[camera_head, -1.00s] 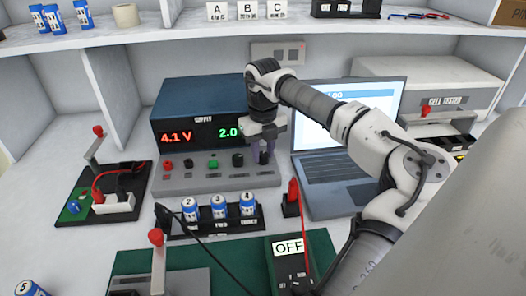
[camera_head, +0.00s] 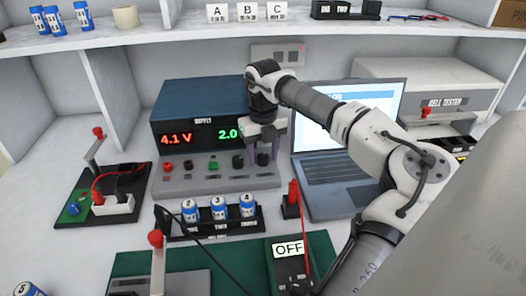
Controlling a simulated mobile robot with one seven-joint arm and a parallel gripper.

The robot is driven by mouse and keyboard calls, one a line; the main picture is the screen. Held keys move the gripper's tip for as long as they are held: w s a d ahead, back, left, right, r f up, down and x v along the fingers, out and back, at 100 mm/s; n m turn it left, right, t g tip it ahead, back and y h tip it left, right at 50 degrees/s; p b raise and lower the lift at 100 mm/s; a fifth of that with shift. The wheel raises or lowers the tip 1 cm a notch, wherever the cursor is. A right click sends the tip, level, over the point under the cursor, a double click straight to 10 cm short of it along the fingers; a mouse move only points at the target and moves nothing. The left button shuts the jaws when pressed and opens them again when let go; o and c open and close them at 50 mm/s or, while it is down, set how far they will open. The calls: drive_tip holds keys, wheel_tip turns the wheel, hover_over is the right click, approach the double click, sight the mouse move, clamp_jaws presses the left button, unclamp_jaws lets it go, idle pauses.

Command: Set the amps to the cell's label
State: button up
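The blue-and-grey supply (camera_head: 198,122) stands at the back centre. Its red readout shows 4.1 V; its green readout shows 2.0, with the rest hidden behind my arm. Below are a red knob, a green button and dark knobs, including the left dark knob (camera_head: 238,161) and the rightmost dark knob (camera_head: 264,160). My gripper (camera_head: 264,154) is at the rightmost knob, its fingers apart on either side of it. Another cell (camera_head: 30,289), marked 5, lies at the lower left.
A laptop (camera_head: 335,170) stands right of the supply, partly behind my arm. A meter (camera_head: 290,262) reading OFF lies in front on a green mat. A switch board (camera_head: 105,195) is at left, a cell tester (camera_head: 440,105) at back right. A shelf runs above.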

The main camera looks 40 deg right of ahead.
sight(263, 156)
wheel_tip(263, 156, up, 14)
idle(0.6)
drive_tip(key=shift+f, duration=0.15)
idle(0.4)
